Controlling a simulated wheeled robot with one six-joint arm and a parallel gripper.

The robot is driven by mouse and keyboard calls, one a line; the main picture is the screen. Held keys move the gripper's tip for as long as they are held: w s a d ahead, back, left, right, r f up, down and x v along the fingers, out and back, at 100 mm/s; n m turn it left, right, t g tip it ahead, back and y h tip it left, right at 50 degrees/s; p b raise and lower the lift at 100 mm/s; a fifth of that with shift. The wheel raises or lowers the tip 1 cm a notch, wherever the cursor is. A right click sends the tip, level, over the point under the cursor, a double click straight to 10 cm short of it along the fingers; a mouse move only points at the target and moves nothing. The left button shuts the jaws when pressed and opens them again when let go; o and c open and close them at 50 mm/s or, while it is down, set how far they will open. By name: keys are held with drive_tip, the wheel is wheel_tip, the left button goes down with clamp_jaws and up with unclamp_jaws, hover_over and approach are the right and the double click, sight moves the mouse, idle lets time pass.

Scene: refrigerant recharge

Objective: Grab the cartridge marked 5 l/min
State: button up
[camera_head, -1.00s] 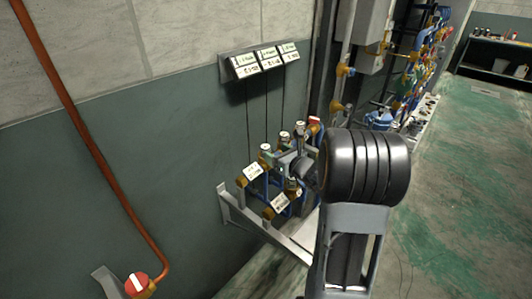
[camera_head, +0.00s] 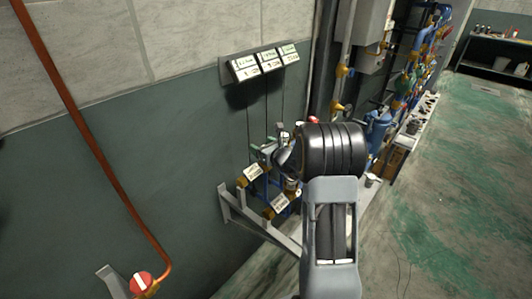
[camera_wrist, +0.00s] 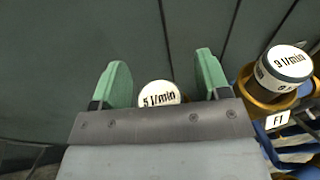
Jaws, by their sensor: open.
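The cartridge marked 5 l/min (camera_wrist: 160,95) shows its white round cap in the wrist view, between my gripper's two green fingers. Its lower part is hidden behind the gripper body. My gripper (camera_wrist: 162,62) is open, with a gap visible on each side of the cap. Another cartridge, marked 9 l/min (camera_wrist: 286,66), stands to the right in a brass-coloured holder, outside the fingers. In the head view my gripper (camera_head: 262,144) is at the wall-mounted rack, and my arm hides much of the rack's right side.
The white bracket (camera_head: 258,226) carries brass fittings with label plates. A sign panel (camera_head: 265,64) hangs above, with thin lines running down from it. Pipework (camera_head: 405,85) stands beyond my arm; green floor (camera_head: 455,180) is clear at right.

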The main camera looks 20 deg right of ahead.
drive_tip(key=shift+c, duration=0.5)
drive_tip(key=c, duration=0.9)
drive_tip(key=shift+c, duration=0.3)
drive_tip(key=shift+r, duration=0.1)
